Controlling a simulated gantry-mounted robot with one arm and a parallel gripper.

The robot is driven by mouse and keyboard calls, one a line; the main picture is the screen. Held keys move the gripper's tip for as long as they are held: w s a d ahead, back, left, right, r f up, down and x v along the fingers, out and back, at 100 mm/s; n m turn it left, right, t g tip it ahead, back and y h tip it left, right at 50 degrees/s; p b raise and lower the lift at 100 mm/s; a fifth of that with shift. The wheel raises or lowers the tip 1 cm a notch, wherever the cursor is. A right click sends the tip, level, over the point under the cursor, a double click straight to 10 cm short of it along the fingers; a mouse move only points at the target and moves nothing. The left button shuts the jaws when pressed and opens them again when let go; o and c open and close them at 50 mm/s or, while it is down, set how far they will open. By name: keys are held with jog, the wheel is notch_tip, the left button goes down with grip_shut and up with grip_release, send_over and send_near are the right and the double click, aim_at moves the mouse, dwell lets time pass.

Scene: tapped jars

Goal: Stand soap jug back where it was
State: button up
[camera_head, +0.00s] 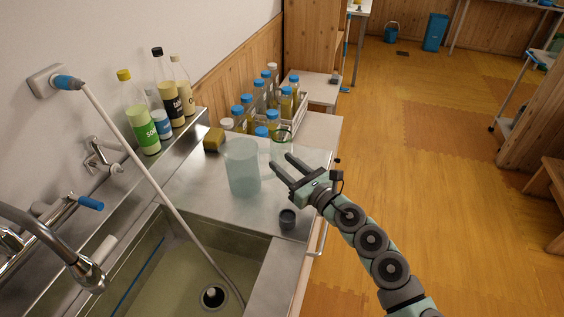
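A large translucent pale-blue vessel (243,167), which may be the soap jug, stands upright on the steel counter (200,188) beside the sink.
A small dark cup (287,219) stands near the counter's front edge. Labelled bottles (140,112) stand on the wall ledge. A white hose (150,170) runs into the sink (180,270). Bare counter lies left of the vessel.

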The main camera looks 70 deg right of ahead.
jog(key=shift+s+a, duration=0.45)
jog(key=shift+s, duration=0.1)
jog(key=shift+s, duration=0.15)
jog(key=p+v, duration=0.2)
jog(key=v, duration=0.8)
jog(key=shift+s+a+f, duration=0.1)
jog(key=shift+s+a, duration=0.1)
jog(key=shift+a, duration=0.1)
dwell(0.3)
